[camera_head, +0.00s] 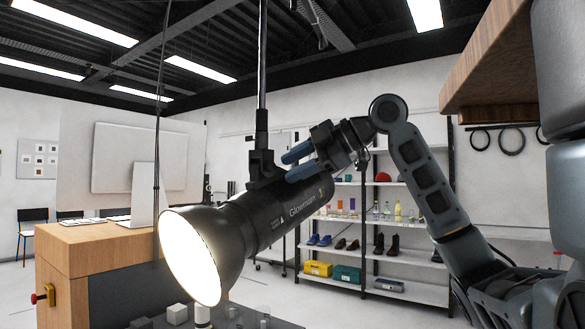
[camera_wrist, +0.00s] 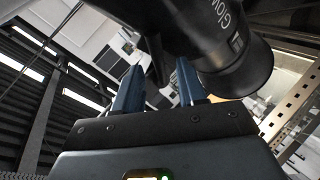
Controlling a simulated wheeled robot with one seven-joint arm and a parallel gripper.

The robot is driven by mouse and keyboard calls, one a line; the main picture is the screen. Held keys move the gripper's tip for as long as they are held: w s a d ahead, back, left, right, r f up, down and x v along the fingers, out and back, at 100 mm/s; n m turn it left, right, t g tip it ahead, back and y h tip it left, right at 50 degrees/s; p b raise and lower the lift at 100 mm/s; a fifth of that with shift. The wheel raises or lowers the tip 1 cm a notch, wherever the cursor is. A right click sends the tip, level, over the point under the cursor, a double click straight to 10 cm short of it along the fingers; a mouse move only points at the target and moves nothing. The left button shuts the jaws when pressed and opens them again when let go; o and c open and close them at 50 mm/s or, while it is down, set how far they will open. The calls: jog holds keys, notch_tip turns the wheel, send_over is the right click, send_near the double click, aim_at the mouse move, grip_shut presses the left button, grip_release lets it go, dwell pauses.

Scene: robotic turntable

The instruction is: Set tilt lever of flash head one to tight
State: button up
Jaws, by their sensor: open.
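The flash head (camera_head: 270,219) is a black cylinder with a lit reflector, hanging tilted from a bracket (camera_head: 262,166) on a vertical pole. Its dark body fills the upper right of the wrist view (camera_wrist: 215,40). My gripper (camera_head: 286,167) is open, its two blue fingers pointing left at the bracket, just above the flash body. In the wrist view, the fingers (camera_wrist: 160,68) are apart, with a dark part of the mount showing between and beyond them. I cannot make out the tilt lever clearly. Whether a finger touches the mount cannot be told.
A wooden bench (camera_head: 75,250) stands at the left. A dark tabletop with small grey blocks (camera_head: 177,313) lies below the reflector. Shelves (camera_head: 400,257) with shoes, bottles and boxes stand behind. A wooden overhang (camera_head: 495,60) is at the upper right. A thin cable hangs left of the lamp.

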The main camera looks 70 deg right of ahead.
jog(key=v, duration=0.7)
jog(key=shift+b, duration=0.35)
